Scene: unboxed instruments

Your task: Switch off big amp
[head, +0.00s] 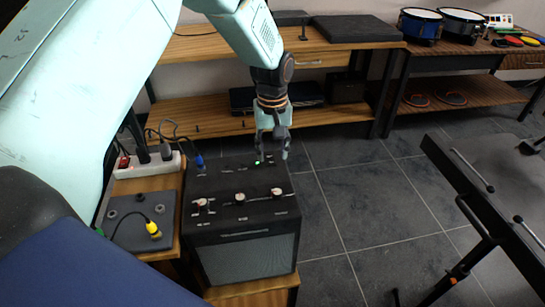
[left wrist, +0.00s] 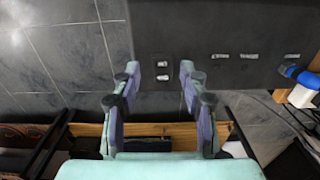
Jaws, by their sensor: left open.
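The big amp (head: 245,250) is a black box with a grey grille front and several knobs on its top, standing on a wooden stand. In the left wrist view its dark top (left wrist: 230,25) fills the upper right. A small switch (left wrist: 162,71) with two pale marks sits on that top, between the line of my fingers and just beyond the tips. My left gripper (head: 271,153) is open and empty, pointing down at the back right of the amp's top. It also shows in the left wrist view (left wrist: 158,92). Contact with the switch cannot be told. My right gripper is not in view.
A blue plug (head: 199,160) stands at the amp's back left, also in the left wrist view (left wrist: 290,70). A white power strip (head: 150,165) and a grey plate (head: 135,215) with a yellow plug lie left. A wooden bench (head: 200,112) stands behind.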

